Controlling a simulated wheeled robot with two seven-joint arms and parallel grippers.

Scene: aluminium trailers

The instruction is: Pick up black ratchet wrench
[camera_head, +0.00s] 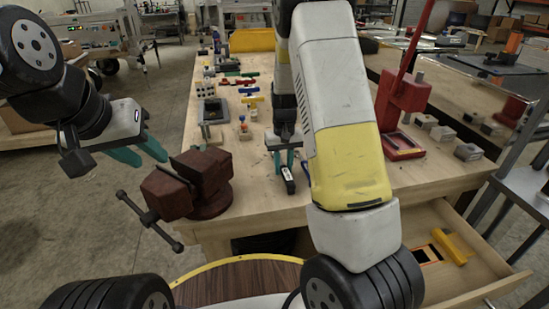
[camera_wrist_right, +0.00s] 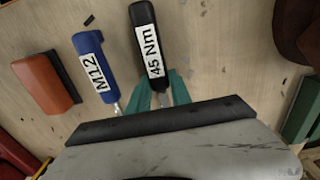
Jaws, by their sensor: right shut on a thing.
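The black ratchet wrench (camera_wrist_right: 147,40) has a black handle with a white "45 Nm" label in the right wrist view. It also shows in the head view (camera_head: 288,179) at the front of the workbench. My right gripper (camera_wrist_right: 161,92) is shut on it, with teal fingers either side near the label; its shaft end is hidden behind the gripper. In the head view my right gripper (camera_head: 284,160) points down at the bench top. My left gripper (camera_head: 140,153) is open and empty, left of the bench above the floor.
A blue "M12" tool (camera_wrist_right: 93,65) and an orange block (camera_wrist_right: 45,82) lie left of the wrench. A dark red vise (camera_head: 190,187) stands at the bench's front left corner. A red press (camera_head: 404,94) stands at right. A drawer (camera_head: 472,282) is open below.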

